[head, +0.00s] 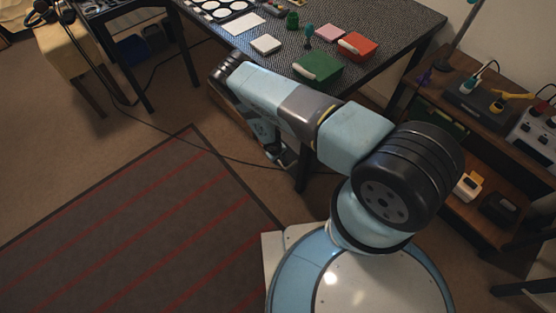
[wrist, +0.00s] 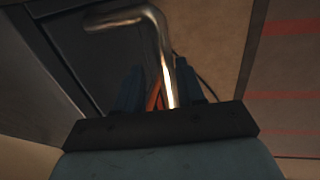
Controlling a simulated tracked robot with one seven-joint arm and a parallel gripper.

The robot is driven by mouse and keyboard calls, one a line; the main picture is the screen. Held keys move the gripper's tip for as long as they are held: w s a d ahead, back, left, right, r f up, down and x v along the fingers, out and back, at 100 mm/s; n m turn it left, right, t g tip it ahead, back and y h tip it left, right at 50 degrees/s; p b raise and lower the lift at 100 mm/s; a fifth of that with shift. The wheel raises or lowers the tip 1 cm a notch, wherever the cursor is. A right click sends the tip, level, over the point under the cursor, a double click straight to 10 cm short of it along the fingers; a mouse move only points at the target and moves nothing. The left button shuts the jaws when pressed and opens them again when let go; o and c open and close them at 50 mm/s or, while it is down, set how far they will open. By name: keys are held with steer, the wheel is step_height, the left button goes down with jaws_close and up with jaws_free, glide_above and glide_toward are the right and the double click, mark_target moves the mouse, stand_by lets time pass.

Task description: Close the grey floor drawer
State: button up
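In the wrist view a dark grey drawer front (wrist: 75,50) fills the upper left. A bent, shiny metal handle (wrist: 160,45) stands out from it. My gripper (wrist: 160,92) has two blue fingers set apart, and the handle's long bar runs down between them, close to the right finger. A gap with something orange shows between the bar and the left finger; whether the bar touches a finger I cannot tell. In the head view my gripper (head: 284,157) is low beneath my arm, near the table's underside. My arm hides most of the drawer there.
A dark speckled table (head: 380,40) stands behind my arm, carrying a green box (head: 318,68) and a red box (head: 358,46). A wooden shelf (head: 455,215) with devices stands at right. A striped rug (head: 150,230) covers open floor at left; a cable crosses the floor.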

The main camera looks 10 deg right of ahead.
steer(key=shift+o, duration=0.2)
steer(key=shift+a, duration=0.1)
steer(key=shift+r, duration=0.1)
steer(key=shift+r, duration=0.2)
steer(key=v, duration=1.3)
